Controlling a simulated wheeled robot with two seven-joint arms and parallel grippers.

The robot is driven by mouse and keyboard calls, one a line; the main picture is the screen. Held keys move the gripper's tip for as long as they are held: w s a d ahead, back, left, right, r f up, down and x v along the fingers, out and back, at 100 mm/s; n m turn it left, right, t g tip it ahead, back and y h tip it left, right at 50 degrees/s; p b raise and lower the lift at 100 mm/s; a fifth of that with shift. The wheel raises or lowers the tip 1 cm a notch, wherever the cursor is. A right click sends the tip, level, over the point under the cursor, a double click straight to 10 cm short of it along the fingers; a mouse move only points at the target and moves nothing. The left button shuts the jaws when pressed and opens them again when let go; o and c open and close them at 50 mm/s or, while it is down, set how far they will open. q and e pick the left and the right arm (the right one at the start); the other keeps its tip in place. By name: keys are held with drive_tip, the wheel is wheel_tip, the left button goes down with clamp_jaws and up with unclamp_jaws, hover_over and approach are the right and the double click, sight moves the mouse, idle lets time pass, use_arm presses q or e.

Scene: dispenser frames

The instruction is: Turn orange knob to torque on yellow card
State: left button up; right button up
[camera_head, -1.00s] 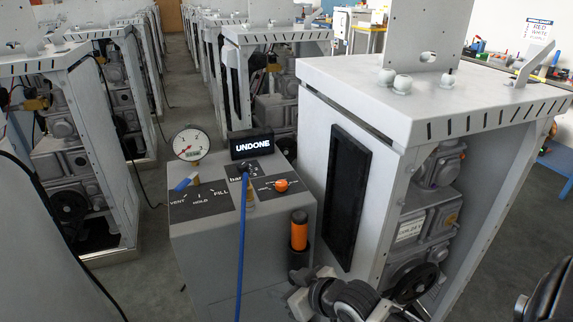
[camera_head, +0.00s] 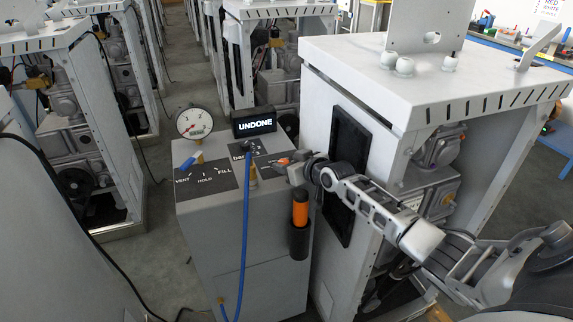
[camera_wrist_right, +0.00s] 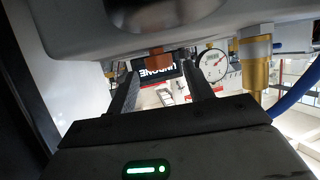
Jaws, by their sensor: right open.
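The orange knob (camera_head: 283,162) sits on a black label plate at the right of the grey box's top. My right gripper (camera_head: 296,169) is at the box's top right edge, right beside the knob and partly hiding its plate. In the right wrist view the jaws (camera_wrist_right: 162,82) are apart, with the orange knob (camera_wrist_right: 158,59) ahead in the gap between them. I cannot tell whether a finger touches it. The yellow card cannot be made out. My left gripper is out of view.
The grey box (camera_head: 205,235) carries a gauge (camera_head: 194,124), a blue lever (camera_head: 188,162), a blue hose (camera_head: 243,220) and a display (camera_head: 254,123) reading UNDONE. A white cabinet (camera_head: 335,140) stands close on the right.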

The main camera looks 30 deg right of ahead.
drive_tip(key=shift+w+f, duration=0.25)
drive_tip(key=shift+w, duration=0.2)
drive_tip(key=shift+w+f, duration=0.1)
drive_tip(key=shift+w, duration=0.25)
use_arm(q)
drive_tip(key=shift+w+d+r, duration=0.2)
use_arm(e)
drive_tip(key=c, duration=1)
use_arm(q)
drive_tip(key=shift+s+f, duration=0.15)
